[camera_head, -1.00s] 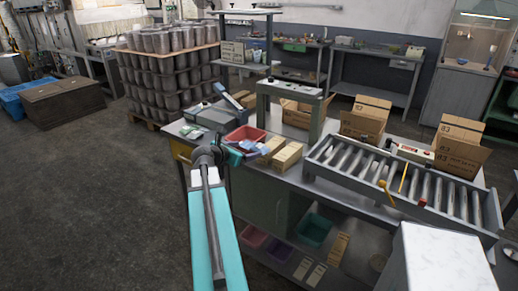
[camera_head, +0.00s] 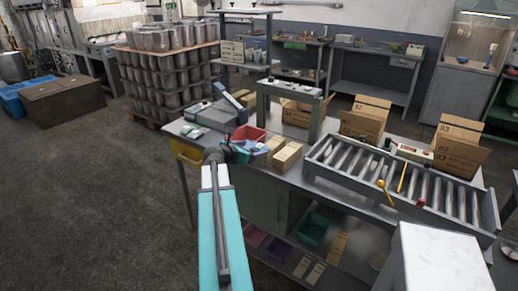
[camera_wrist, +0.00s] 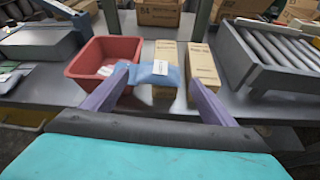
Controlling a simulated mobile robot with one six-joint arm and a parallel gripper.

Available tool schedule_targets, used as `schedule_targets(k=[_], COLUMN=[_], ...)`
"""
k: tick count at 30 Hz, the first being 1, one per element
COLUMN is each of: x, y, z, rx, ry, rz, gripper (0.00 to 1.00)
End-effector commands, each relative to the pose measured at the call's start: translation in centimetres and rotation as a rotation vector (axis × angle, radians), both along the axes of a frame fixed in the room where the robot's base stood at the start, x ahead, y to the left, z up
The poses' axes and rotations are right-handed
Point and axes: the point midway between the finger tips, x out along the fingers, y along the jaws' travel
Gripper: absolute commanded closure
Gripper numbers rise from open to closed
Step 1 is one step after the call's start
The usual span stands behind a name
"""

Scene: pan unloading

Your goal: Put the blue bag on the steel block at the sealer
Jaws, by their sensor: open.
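The blue bag (camera_wrist: 160,73), with a pale label, lies between and just beyond my fingertips in the wrist view. It sits at the right side of the red bin (camera_wrist: 104,60), partly over a cardboard box. It is a small pale-blue patch in the head view (camera_head: 261,147). My gripper (camera_wrist: 158,78) is open, its two purple fingers on either side of the bag; I cannot tell whether they touch it. A grey machine (camera_wrist: 42,43), apparently the sealer, stands left of the bin. I cannot clearly make out the steel block.
Narrow cardboard boxes (camera_head: 286,156) stand right of the bin. A grey stand (camera_head: 291,90) rises behind them. A roller conveyor (camera_head: 400,186) fills the right of the bench. A yellow bin (camera_head: 187,152) hangs at the bench's left end.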

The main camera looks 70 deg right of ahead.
Motion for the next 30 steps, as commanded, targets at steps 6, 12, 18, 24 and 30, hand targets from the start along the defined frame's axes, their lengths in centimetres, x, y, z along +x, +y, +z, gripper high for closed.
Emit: schedule_targets(k=[6,12,18,24,30], x=[-0.5,-0.8,-0.9,-0.9,-0.8], y=[-2.3,-3.6,-3.7,-3.7,-3.7], z=[-0.9,-1.5,-1.6,-1.6,-1.6], rx=[0.002,0.0,-0.001,0.0,0.0], ry=[0.001,0.0,0.0,0.0,0.0], rz=[-0.001,0.0,0.0,0.0,0.0], gripper=[0.21,0.21,0.21,0.21,0.21])
